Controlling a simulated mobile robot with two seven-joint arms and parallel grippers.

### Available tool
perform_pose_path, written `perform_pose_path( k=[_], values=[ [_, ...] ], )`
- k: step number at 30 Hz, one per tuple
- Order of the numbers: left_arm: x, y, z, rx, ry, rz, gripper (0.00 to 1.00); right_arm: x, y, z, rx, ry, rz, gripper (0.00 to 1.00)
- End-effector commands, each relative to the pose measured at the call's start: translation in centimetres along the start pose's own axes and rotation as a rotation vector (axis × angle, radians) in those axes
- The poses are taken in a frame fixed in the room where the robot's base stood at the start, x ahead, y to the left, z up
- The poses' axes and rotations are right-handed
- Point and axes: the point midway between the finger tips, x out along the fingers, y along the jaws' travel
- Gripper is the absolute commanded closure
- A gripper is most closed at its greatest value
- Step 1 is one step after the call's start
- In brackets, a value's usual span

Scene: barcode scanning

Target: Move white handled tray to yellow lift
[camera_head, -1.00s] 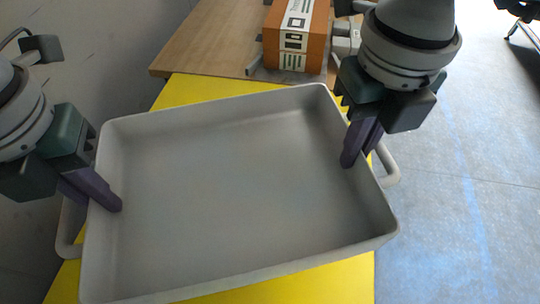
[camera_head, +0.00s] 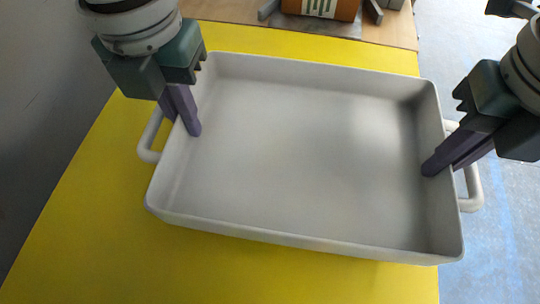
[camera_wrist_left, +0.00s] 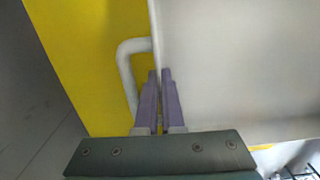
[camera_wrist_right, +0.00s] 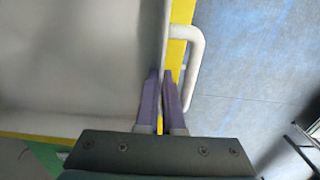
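The white handled tray (camera_head: 300,150) is empty and lies over the yellow lift (camera_head: 70,230) in the head view; whether it touches the surface cannot be told. My left gripper (camera_head: 185,125) is shut on the tray's left wall beside the left handle (camera_head: 150,138). The left wrist view shows its two fingers (camera_wrist_left: 160,90) on either side of the wall. My right gripper (camera_head: 440,165) is shut on the right wall beside the right handle (camera_head: 473,188). Its fingers (camera_wrist_right: 164,90) straddle that wall in the right wrist view. The tray's right handle reaches past the yellow edge.
An orange box with a label (camera_head: 335,8) stands on a brown wooden surface (camera_head: 230,35) behind the lift. A grey wall (camera_head: 40,100) is at the left. Blue-grey floor (camera_head: 505,225) is open at the right. Yellow surface is bare in front and left of the tray.

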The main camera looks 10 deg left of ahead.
Motion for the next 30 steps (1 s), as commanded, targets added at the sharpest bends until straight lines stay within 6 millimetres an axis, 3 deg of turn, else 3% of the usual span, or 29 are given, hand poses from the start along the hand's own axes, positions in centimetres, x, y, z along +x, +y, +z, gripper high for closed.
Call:
perform_pose_path(
  k=[11, 26, 30],
  values=[
    [1.0, 0.1, 0.0, 0.0, -0.001, 0.002, 1.0, 1.0, -0.1, 0.0, 0.001, 0.0, -0.002, 1.0],
    [5.2, 0.1, 0.1, -0.001, -0.001, 0.002, 1.0, 5.2, -0.1, 0.0, 0.001, 0.001, -0.002, 1.0],
    [4.7, 0.1, 0.0, 0.0, -0.001, 0.002, 0.81, 4.8, -0.1, 0.0, 0.001, 0.001, -0.002, 0.82]
  ],
)
